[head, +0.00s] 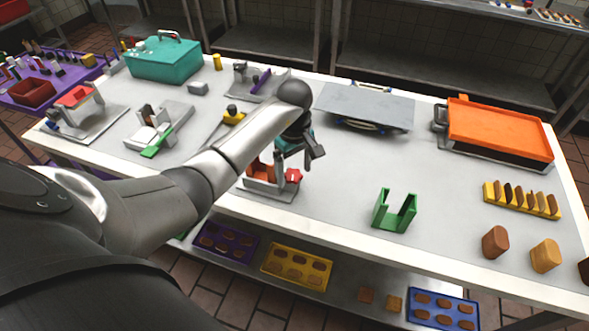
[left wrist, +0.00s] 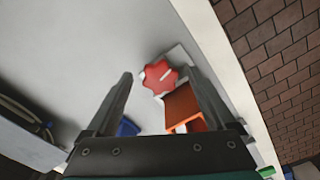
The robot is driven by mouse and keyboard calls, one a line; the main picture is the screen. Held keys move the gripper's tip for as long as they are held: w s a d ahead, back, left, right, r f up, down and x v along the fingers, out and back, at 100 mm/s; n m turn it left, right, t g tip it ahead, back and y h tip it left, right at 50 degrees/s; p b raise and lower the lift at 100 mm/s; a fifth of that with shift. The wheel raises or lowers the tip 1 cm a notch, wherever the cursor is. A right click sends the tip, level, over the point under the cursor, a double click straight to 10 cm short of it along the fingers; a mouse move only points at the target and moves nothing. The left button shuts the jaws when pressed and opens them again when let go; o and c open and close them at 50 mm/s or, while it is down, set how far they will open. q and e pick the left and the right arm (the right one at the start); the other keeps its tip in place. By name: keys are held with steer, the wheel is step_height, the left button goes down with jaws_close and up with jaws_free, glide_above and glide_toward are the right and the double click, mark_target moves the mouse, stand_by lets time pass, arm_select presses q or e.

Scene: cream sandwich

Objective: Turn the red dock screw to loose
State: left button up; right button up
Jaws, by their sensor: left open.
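The red dock screw (head: 293,176) is a lobed red knob on the right side of a small grey dock (head: 270,190) with an orange block (head: 262,170), near the table's front edge. My left gripper (head: 300,158) is open and empty, pointing down above the screw. In the left wrist view the red screw (left wrist: 160,77) lies between the tips of my open left gripper (left wrist: 158,74), with a pale line marked beside or on it. The orange block (left wrist: 183,106) is close to the right finger. Whether the fingers touch the screw cannot be told. My right gripper is not in view.
A green U-shaped holder (head: 394,212) stands to the right. A grey plate (head: 366,105) and an orange tray (head: 500,130) are behind. Other fixtures, including one with a green handle (head: 160,140), stand left. The table between dock and green holder is clear.

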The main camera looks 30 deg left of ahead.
arm_select(q)
steer(key=c, duration=1.4)
